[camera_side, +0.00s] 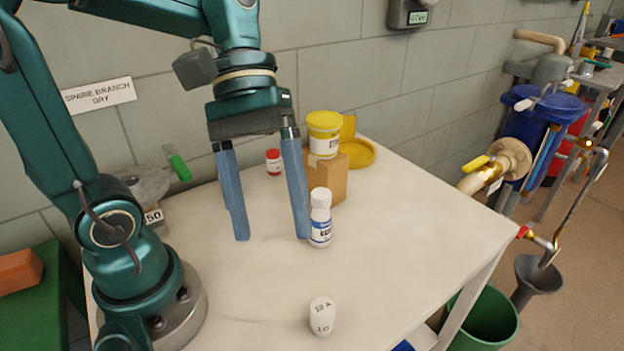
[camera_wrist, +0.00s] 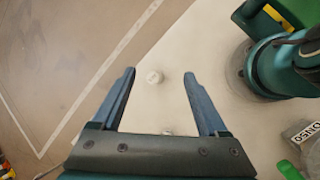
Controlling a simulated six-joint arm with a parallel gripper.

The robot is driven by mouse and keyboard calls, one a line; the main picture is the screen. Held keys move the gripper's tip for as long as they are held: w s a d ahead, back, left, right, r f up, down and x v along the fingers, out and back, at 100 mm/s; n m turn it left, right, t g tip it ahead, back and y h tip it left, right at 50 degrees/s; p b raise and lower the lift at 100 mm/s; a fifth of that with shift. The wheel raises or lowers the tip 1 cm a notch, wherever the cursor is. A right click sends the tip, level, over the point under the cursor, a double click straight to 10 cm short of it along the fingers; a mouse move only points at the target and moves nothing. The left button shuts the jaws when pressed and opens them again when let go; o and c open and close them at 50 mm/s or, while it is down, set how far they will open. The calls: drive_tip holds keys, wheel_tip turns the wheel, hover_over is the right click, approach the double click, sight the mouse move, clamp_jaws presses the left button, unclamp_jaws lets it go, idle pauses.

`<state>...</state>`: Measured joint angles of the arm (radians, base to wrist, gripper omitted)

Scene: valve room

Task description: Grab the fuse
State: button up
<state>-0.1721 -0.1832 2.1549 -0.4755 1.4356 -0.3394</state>
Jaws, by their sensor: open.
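The fuse (camera_side: 322,316) is a small white rounded piece with dark lettering near the front of the white table (camera_side: 420,235). In the wrist view the fuse (camera_wrist: 154,77) appears between the two fingertips, nearer the left one. My gripper (camera_side: 271,237) has long blue fingers spread wide, pointing down, with nothing between them. In the side view it is behind and left of the fuse, apart from it. The wrist view also shows my gripper (camera_wrist: 160,75) open.
A white bottle with a blue label (camera_side: 320,220) stands close by the right finger in the side view. Behind it are a cardboard box (camera_side: 328,178) bearing a yellow-lidded tub (camera_side: 323,135), and a small red-capped bottle (camera_side: 273,162). The tabletop around the fuse is clear.

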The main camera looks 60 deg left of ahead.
sight(326, 327)
drive_tip(key=w+d+r+n+g+h, duration=0.2)
drive_tip(key=w+d+n+h, duration=0.1)
drive_tip(key=w+n+h, duration=0.3)
drive_tip(key=shift+n+h, duration=0.6)
drive_tip(key=f, duration=0.6)
drive_tip(key=s+f, duration=0.1)
drive_tip(key=f, duration=1)
drive_tip(key=shift+s+a+f, duration=0.2)
drive_tip(key=shift+f, duration=0.3)
drive_tip(key=shift+x, duration=2.55)
clamp_jaws()
drive_tip(key=shift+r, duration=0.2)
